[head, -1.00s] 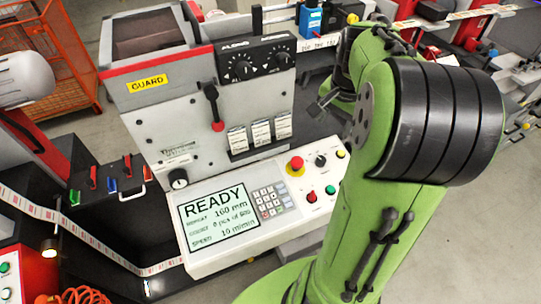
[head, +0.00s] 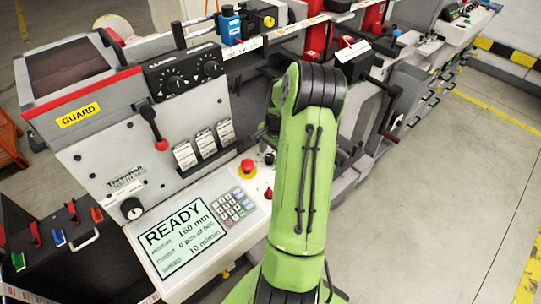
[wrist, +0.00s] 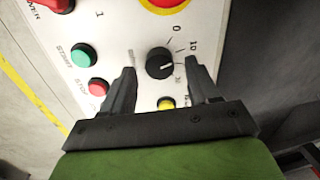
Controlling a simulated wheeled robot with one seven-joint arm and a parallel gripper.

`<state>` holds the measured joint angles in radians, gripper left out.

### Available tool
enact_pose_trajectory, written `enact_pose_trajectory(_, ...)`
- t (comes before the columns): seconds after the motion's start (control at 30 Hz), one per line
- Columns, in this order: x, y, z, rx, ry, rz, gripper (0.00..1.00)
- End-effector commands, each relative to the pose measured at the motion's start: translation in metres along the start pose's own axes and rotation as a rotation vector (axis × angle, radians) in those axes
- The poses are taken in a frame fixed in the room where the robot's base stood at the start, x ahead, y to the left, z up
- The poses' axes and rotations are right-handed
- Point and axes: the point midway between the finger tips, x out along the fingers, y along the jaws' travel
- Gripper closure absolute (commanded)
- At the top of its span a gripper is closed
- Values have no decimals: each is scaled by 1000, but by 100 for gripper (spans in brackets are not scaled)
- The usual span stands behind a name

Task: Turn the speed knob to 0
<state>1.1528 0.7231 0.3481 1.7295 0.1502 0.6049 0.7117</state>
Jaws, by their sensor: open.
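The speed knob (wrist: 160,63) is round and black with a white pointer line, on a white panel in the wrist view. Its scale shows 0 at the upper right and 10 lower down; the pointer faces right, roughly toward the 10. My gripper (wrist: 160,71) is open, one finger on each side of the knob; I cannot tell whether either touches it. In the head view the knob (head: 269,158) shows small beside my arm, which hides most of the gripper. The display (head: 186,232) reads READY and a speed of 10 m/min.
In the wrist view a green button (wrist: 83,55) and a red button (wrist: 98,87) lie left of the knob. A yellow button (wrist: 166,103) sits below it. The red emergency stop (head: 247,166) is close by. The keypad (head: 231,205) lies beside the display.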

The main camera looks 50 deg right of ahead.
Motion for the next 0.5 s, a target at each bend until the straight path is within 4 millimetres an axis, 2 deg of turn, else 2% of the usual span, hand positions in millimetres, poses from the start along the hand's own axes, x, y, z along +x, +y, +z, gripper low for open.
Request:
enact_pose_trajectory(0.13, 13, 0, 0, -1, 0, 0, 40)
enact_pose_trajectory(0.37, 14, 0, 0, -1, 1, -1, 40)
enact_pose_trajectory(0.5, 14, 0, 0, -1, 1, -1, 60)
